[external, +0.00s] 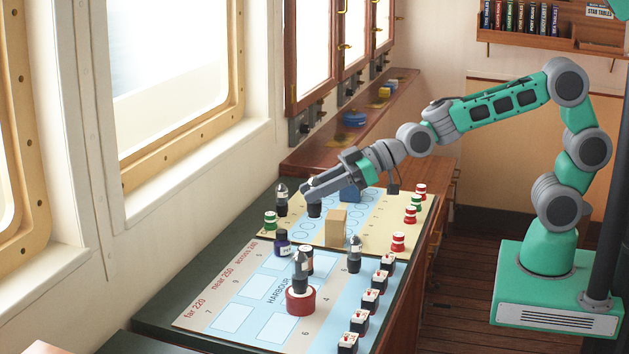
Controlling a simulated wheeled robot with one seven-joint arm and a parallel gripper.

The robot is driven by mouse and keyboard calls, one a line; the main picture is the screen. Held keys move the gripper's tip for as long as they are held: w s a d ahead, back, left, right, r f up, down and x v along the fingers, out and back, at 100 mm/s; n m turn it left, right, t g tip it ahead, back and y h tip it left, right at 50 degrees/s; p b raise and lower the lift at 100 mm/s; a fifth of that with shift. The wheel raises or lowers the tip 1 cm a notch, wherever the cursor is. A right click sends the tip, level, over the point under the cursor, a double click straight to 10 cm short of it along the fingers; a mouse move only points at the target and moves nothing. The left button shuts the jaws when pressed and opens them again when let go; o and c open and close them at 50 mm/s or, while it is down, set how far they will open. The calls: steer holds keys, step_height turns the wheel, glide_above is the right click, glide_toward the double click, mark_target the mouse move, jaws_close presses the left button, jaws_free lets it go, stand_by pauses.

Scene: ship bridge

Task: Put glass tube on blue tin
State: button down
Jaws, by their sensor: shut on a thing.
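My gripper (308,192) is over the far left part of the cream and blue chart. It is shut on a small dark thing (314,210) at its tips, which looks like a glass tube; the fingers hide much of it. Similar dark tubes with pale labels stand beside the gripper (281,198), on a red tin (300,302) and on the near chart (354,254). A blue thing (350,194) sits just right of the gripper, partly hidden by it. A round blue thing (355,119) lies on the back ledge. I cannot tell which is the blue tin.
A tan block (336,228) stands in front of the gripper. A dark ink bottle (282,243) is to its left. Red and green pieces (398,242) line the right edge, and several small black-and-white pieces (366,301) line the near chart. The near chart's left side is clear.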

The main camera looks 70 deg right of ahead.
steer(key=w+d+r+m+t+h+p, duration=0.1)
steer(key=d+r+m+h+p, duration=0.4)
steer(key=d, duration=0.7)
steer(key=w+d+r+t+p, duration=0.1)
steer(key=w+d+r+p, duration=0.15)
steer(key=d+r, duration=0.65)
steer(key=s+d+f+m+h+p, duration=0.15)
steer(key=s+d, duration=0.25)
steer(key=d, duration=0.5)
steer(key=s+d+m+h+p, duration=0.2)
steer(key=s+d+h+p, duration=0.15)
steer(key=d, duration=0.45)
steer(key=s+a+f, duration=0.1)
steer(key=s+f, duration=0.5)
steer(key=f, duration=0.1)
steer(key=f+b+x, duration=0.1)
steer(key=b+x, duration=0.1)
steer(key=x, duration=0.3)
steer(key=s+f+b+x, duration=0.1)
steer(key=b+x, duration=0.1)
steer(key=x, duration=0.4)
steer(key=d+f+b+x, duration=0.1)
steer(key=b+x, duration=0.1)
steer(key=x, duration=0.3)
steer(key=shift+s+f+b, duration=0.2)
steer(key=shift+f+b, duration=0.15)
steer(key=shift+b, duration=0.05)
step_height(320, 180, down, 3)
steer(key=shift+f+b, duration=0.1)
steer(key=shift+b, duration=0.65)
